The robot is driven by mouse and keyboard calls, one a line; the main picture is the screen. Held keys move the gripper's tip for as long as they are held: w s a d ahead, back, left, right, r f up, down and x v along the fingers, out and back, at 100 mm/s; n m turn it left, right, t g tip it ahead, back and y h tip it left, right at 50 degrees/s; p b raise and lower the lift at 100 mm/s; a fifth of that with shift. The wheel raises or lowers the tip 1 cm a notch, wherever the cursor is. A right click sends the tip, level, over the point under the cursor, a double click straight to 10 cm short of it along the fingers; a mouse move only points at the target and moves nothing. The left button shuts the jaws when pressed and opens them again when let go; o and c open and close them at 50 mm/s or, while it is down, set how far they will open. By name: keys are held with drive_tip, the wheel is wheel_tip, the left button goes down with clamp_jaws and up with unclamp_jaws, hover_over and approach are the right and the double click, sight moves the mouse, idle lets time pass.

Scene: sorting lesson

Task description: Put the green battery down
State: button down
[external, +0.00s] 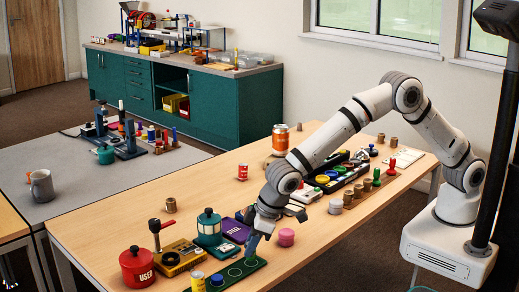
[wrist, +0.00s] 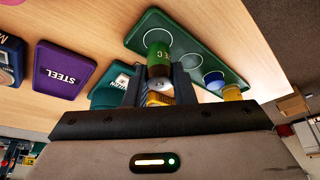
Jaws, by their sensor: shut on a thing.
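My gripper (wrist: 160,78) is shut on the green battery (wrist: 158,55), which has a dark brown band and a silver end. In the wrist view the battery is over or on a white ring at one end of the green board (wrist: 205,62); I cannot tell whether it touches. The board also shows at the front of the table in the external view (external: 248,264), with several rings. A yellow battery (external: 198,281) stands at its other end, also in the wrist view (wrist: 232,93). In the external view my gripper (external: 254,243) is low over the board's right end and hides the green battery.
The purple STEEL tray (wrist: 62,72), a teal pot (external: 208,222), a brown device with a lever (external: 180,258) and a red USED pot (external: 137,266) stand left of my gripper. A pink round piece (external: 286,237) is close on the right. Bare table lies farther right.

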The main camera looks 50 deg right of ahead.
drive_tip(key=shift+f, duration=0.6)
drive_tip(key=shift+f, duration=0.2)
drive_tip(key=c, duration=1.2)
unclamp_jaws()
drive_tip(key=shift+r, duration=0.1)
